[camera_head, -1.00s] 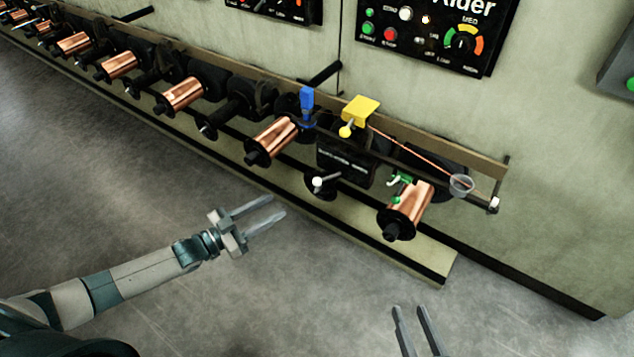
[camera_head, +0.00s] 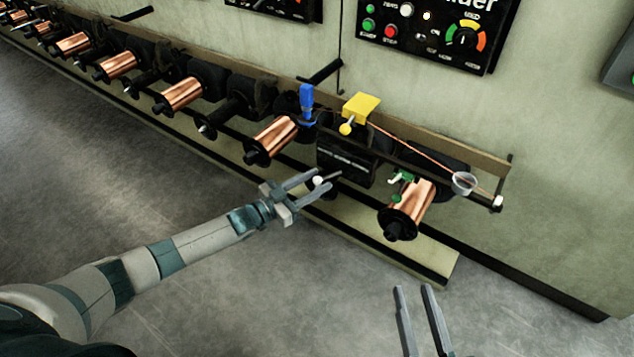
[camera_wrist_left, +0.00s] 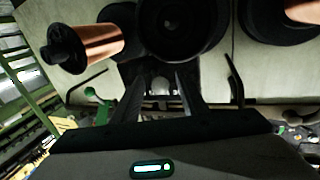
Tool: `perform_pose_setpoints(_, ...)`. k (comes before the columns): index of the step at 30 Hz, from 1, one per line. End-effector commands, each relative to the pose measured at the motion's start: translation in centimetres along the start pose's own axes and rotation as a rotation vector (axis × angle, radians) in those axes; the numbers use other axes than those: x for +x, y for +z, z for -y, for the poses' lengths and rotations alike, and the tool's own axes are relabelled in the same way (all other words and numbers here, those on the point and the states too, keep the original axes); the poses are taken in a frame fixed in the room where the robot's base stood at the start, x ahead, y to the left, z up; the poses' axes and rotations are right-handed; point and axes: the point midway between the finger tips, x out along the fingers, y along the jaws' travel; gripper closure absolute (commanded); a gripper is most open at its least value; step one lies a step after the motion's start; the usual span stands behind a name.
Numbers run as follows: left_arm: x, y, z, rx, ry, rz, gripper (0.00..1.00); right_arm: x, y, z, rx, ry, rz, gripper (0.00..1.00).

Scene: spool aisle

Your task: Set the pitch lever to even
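A lever with a white ball knob (camera_head: 318,181) sticks out below the front of a black box (camera_head: 345,162) on the spool machine. The box carries a line of lettering too small to read. I take this to be the pitch lever; its setting cannot be read. My left gripper (camera_head: 322,180) is open, its two fingers on either side of the white knob in the head view. Contact cannot be told. My right gripper (camera_head: 418,315) is open and empty over the floor.
A copper spool (camera_head: 410,205) is to the right, another (camera_head: 272,140) to the left. The front floor (camera_head: 250,300) is clear.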

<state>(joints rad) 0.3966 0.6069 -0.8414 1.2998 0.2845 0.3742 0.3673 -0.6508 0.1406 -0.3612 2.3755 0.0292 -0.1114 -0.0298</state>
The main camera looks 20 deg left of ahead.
Motion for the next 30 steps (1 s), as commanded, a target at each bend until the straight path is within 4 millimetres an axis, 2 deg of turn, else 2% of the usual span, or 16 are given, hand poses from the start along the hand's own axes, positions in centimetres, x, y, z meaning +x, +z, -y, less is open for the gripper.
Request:
perform_pose_setpoints(5,0.84,-0.03,0.05,0.000,0.000,0.000,0.60,-0.02,-0.45,0.16,-0.001,-0.003,-0.026,0.69)
perform_pose_setpoints(13,0.89,-0.03,0.03,0.000,0.000,0.000,0.60,-0.01,-0.54,0.17,-0.001,-0.003,-0.029,0.69)
perform_pose_setpoints(14,0.89,-0.03,0.03,0.000,0.000,0.000,0.65,-0.01,-0.54,0.18,-0.001,-0.003,-0.029,0.69)
perform_pose_setpoints(18,0.87,-0.02,0.03,0.000,0.000,0.000,0.98,-0.01,-0.56,0.18,-0.001,-0.003,-0.029,0.69)
perform_pose_setpoints(30,1.19,-0.08,-0.37,-0.002,-0.006,0.000,1.00,0.02,-0.21,0.16,0.002,-0.002,-0.004,0.69)
